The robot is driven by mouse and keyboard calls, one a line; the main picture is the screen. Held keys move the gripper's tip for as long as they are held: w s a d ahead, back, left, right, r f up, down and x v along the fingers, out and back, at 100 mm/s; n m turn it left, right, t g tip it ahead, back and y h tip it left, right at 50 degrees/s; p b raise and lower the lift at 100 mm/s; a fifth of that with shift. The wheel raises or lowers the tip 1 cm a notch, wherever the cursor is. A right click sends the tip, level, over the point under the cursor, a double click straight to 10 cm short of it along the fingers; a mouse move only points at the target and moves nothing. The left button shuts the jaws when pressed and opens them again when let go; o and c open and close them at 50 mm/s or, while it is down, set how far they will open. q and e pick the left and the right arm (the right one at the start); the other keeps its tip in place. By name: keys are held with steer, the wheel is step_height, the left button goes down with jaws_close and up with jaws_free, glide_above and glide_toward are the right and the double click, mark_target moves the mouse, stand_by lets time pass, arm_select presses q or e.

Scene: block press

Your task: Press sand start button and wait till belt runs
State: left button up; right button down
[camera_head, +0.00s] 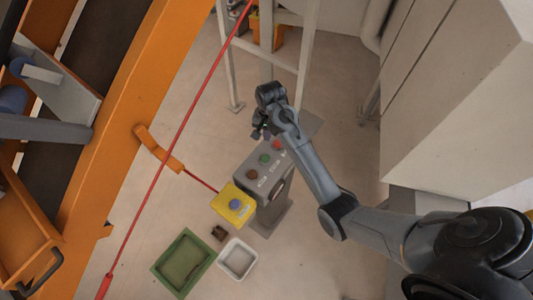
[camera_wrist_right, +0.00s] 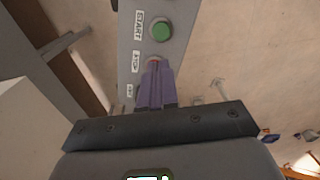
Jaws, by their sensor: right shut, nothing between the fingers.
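A grey control box (camera_head: 266,168) stands on a post in the head view, with a green button (camera_head: 265,158) between two reddish buttons. In the right wrist view the green button (camera_wrist_right: 161,29), labelled START, is uncovered. A reddish button (camera_wrist_right: 153,62) there is partly behind my fingertips. My right gripper (camera_head: 262,132) is at the upper end of the box, its purple fingers (camera_wrist_right: 156,72) shut and empty. I cannot tell whether the fingertips touch the panel. My left gripper is out of view. A dark belt (camera_head: 45,175) lies by orange frames; I cannot tell whether it moves.
A yellow box (camera_head: 233,203) with a blue button adjoins the control box. A green tray (camera_head: 165,280) and a white tray (camera_head: 222,270) are below. A red cord (camera_head: 184,120) runs beside the orange frame. A pale cabinet (camera_head: 450,100) stands at right.

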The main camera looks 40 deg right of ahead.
steer(key=p, duration=0.2)
glide_toward(266, 158)
step_height(266, 158, down, 5)
steer(key=shift+f, duration=0.1)
steer(key=shift+w+f+p, duration=0.1)
steer(key=shift+f+p, duration=0.2)
steer(key=shift+f, duration=0.55)
